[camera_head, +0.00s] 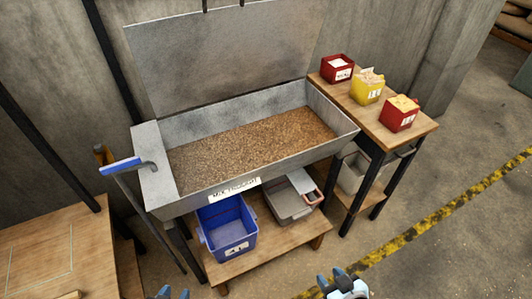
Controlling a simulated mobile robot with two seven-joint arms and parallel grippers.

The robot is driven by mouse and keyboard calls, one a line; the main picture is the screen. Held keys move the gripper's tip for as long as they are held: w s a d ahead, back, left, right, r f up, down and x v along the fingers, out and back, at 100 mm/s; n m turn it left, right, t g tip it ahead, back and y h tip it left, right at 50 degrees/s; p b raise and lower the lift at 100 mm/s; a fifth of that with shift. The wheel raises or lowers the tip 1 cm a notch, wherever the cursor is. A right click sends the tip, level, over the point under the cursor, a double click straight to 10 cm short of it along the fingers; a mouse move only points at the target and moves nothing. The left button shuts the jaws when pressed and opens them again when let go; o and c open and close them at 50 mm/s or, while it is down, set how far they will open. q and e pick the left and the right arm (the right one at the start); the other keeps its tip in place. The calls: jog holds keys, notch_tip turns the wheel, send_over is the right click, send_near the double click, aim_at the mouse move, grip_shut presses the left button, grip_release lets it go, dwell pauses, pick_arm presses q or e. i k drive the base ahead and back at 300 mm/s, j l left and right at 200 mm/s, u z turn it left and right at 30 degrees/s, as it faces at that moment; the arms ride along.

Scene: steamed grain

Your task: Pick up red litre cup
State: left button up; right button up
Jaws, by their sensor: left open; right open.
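Two red square containers with white labels stand on the small wooden table at the right. One red container (337,68) is at the far end and the other red container (400,114) is at the near end; both show pale contents. I cannot read their labels well enough to tell which is the litre cup. My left gripper (172,293) barely shows at the bottom edge, open and empty. My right gripper (340,284) is at the bottom edge, open and empty, well short of the red containers.
A yellow container (367,89) stands between the red ones. A large metal trough (152,170) of brown grain, lid raised, fills the middle. Below it are a blue bin (228,229) and a grey bin (291,203). The floor at the right is free, with a yellow-black stripe (440,214).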

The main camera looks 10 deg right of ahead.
aim_at(398, 113)
jog(key=i+l, duration=0.15)
jog(key=l, duration=0.25)
jog(key=i+l, duration=0.15)
jog(key=l, duration=0.2)
jog(key=i+l, duration=0.15)
jog(key=l, duration=0.25)
jog(key=i+l, duration=0.15)
jog(key=l, duration=0.2)
